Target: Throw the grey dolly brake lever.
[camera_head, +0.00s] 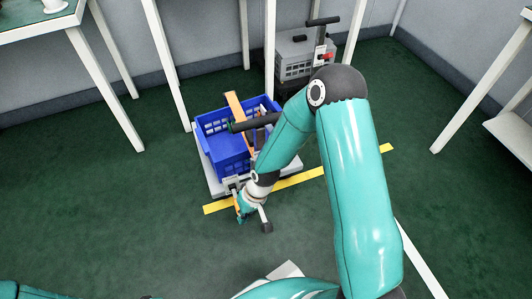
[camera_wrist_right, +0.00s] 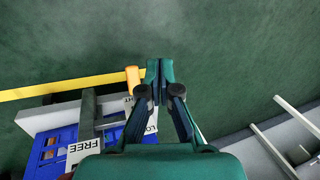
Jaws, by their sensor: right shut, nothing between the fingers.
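A pale grey dolly (camera_head: 205,170) stands on the green floor and carries a blue crate (camera_head: 225,157). At its near edge, my right gripper (camera_head: 240,214) is low and partly hidden by its own wrist. In the right wrist view, my right gripper (camera_wrist_right: 159,66) is shut and empty. An orange grip (camera_wrist_right: 133,80), apparently the lever's end, is just left of the fingers; I cannot tell whether they touch. My left gripper is out of view.
A yellow floor line (camera_head: 300,178) runs under the dolly. White table legs (camera_head: 107,75) stand left. Open floor lies front left.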

